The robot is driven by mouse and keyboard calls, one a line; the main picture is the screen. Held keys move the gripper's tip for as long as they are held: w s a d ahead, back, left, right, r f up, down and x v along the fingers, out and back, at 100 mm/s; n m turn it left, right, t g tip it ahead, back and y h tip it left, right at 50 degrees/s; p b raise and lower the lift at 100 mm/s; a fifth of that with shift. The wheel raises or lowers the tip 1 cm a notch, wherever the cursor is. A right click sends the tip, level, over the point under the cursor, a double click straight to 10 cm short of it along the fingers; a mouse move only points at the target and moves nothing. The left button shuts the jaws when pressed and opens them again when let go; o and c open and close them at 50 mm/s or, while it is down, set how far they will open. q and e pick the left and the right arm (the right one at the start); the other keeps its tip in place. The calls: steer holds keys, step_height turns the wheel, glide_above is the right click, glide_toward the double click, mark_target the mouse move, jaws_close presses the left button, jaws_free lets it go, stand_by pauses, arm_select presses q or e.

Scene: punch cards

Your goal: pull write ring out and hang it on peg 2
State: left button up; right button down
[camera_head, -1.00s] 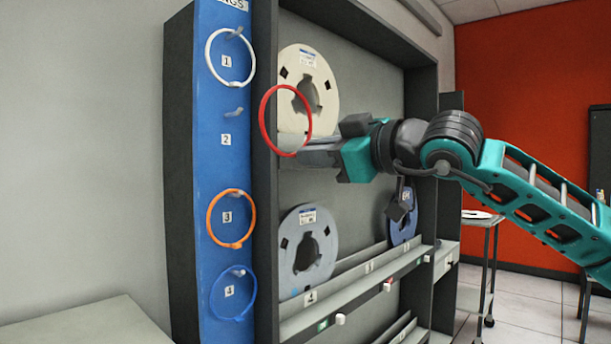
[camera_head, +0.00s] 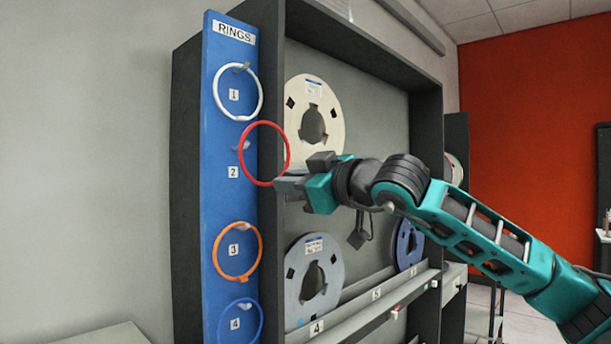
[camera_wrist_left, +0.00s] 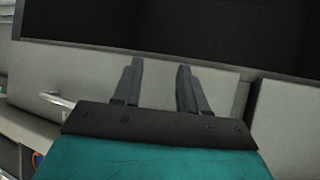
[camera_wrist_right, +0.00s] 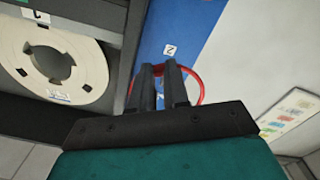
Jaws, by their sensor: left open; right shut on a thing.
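My right gripper (camera_head: 279,184) is shut on the red ring (camera_head: 288,150) at the ring's lower edge, and holds it upright in front of the blue RINGS board (camera_head: 211,180). The ring overlaps peg 2 (camera_head: 244,146) in the head view; I cannot tell whether it is around the peg. A white ring (camera_head: 260,98) hangs on peg 1. My left gripper (camera_wrist_left: 160,66) is open and empty, before a grey panel.
An orange ring (camera_head: 259,252) hangs at label 3 and a blue ring (camera_head: 260,322) at label 4. The dark cabinet side (camera_head: 271,60) stands right of the board. Tape reels, one cream (camera_head: 330,95), stand in the cabinet.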

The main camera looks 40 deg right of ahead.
steer(key=w, duration=0.2)
steer(key=w+p, duration=0.1)
steer(key=w, duration=0.1)
steer(key=w+p, duration=0.1)
steer(key=w, duration=0.1)
steer(key=shift+w+a, duration=0.25)
steer(key=shift+w, duration=0.15)
steer(key=shift+w+a+f+b, duration=0.1)
steer(key=shift+w+f+b, duration=0.25)
steer(key=shift+w+f, duration=0.4)
steer(key=shift+s+f+b, duration=0.1)
steer(key=shift+f+b, duration=0.35)
steer(key=shift+f, duration=0.1)
steer(key=c, duration=1)
jaws_free()
steer(key=shift+c, duration=1.2)
steer(key=shift+s, duration=0.1)
